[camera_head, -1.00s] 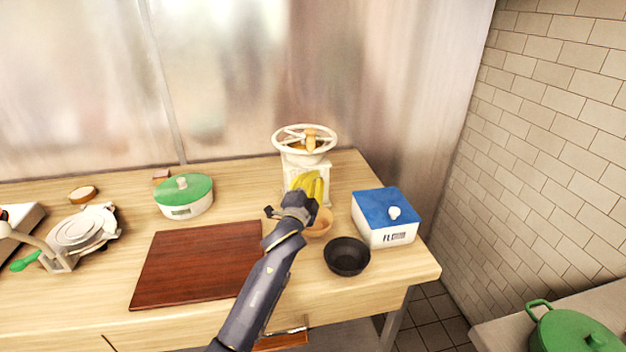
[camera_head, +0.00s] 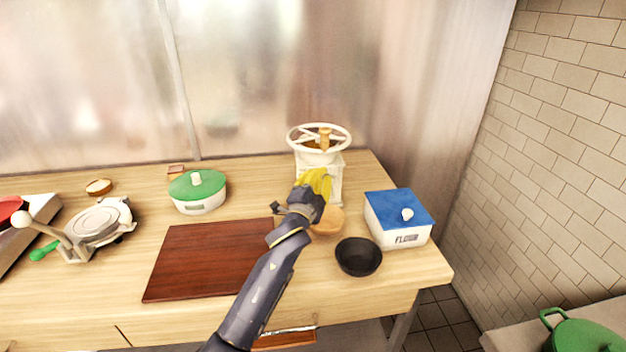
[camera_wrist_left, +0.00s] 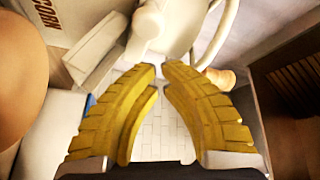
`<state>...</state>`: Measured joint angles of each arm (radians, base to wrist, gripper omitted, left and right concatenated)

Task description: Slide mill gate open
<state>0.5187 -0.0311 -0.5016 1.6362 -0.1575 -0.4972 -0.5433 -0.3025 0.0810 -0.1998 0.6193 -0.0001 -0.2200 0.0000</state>
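The mill is white, with a spoked hand wheel (camera_head: 319,139) on top and a wooden crank knob. Its white body (camera_head: 336,176) stands at the back right of the table. My left gripper (camera_head: 318,178), with yellow fingers, is in front of the mill's body and hides part of it. In the left wrist view my yellow fingertips (camera_wrist_left: 161,66) come close together, with a narrow gap, just below a white knob-like part (camera_wrist_left: 149,20) of the mill. I cannot tell whether they touch it. The gate cannot be clearly made out. My right gripper is not in view.
A wooden bowl (camera_head: 328,222) sits close to my left gripper, with a black bowl (camera_head: 358,257) in front. A white flour box with a blue lid (camera_head: 399,209) stands to the right. A dark red board (camera_head: 205,262) and a green-lidded pot (camera_head: 198,199) lie left.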

